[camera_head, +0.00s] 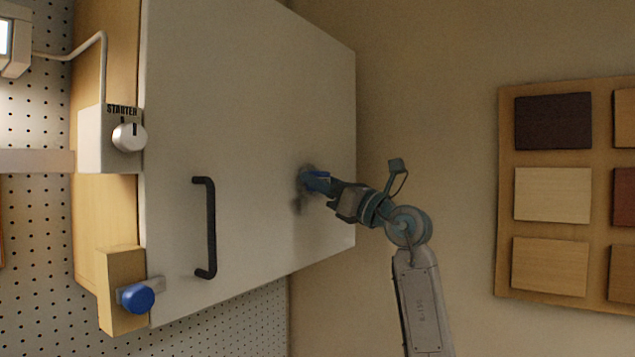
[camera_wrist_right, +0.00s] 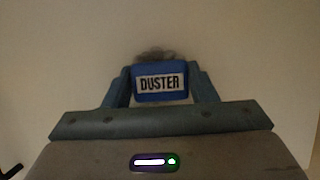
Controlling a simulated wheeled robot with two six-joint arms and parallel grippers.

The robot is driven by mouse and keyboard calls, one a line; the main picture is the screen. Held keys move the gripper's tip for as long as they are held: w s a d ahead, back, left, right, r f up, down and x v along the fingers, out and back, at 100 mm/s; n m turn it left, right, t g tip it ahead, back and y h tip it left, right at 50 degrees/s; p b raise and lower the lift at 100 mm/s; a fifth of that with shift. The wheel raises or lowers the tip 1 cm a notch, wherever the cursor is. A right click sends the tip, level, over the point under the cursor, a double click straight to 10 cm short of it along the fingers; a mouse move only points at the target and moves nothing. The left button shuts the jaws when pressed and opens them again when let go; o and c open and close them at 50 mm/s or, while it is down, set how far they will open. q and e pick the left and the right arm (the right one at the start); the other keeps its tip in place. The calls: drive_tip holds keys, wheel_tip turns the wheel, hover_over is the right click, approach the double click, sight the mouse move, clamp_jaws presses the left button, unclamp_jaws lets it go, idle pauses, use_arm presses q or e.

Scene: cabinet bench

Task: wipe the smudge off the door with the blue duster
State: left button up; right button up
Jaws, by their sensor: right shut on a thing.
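The white cabinet door (camera_head: 260,110) fills the middle of the head view, with a black bar handle on it. My right gripper (camera_head: 322,184) is at the right part of the door, shut on the blue duster (camera_head: 315,179). In the right wrist view the duster (camera_wrist_right: 160,82), labelled DUSTER, sits between the two fingers of the gripper (camera_wrist_right: 161,88). A grey smudge (camera_wrist_right: 154,55) shows on the door just beyond the duster's top edge. The smudge (camera_head: 305,171) also shows in the head view, partly hidden by the duster. The duster is at the door surface; I cannot tell whether it touches. My left gripper is out of view.
The black handle (camera_head: 209,228) stands out from the door left of the duster. A starter box (camera_head: 108,140) with a round knob and a blue knob (camera_head: 137,298) are at the door's left edge. A board of wood samples (camera_head: 505,190) hangs on the right wall.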

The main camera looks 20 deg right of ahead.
drive_tip(key=shift+w+d+f, duration=0.1)
drive_tip(key=shift+w+d, duration=0.2)
drive_tip(key=shift+d, duration=0.15)
drive_tip(key=shift+s+d+b, duration=0.3)
drive_tip(key=shift+s+d, duration=0.05)
drive_tip(key=shift+s, duration=0.25)
drive_tip(key=shift+s+d+b, duration=0.3)
drive_tip(key=shift+s+d, duration=0.4)
drive_tip(key=shift+s, duration=0.2)
drive_tip(key=shift+s+d+b, duration=0.25)
drive_tip(key=shift+s+d, duration=0.4)
drive_tip(key=shift+s, duration=0.2)
drive_tip(key=shift+s+d+b, duration=0.55)
drive_tip(key=shift+s+d, duration=0.4)
drive_tip(key=shift+s, duration=0.25)
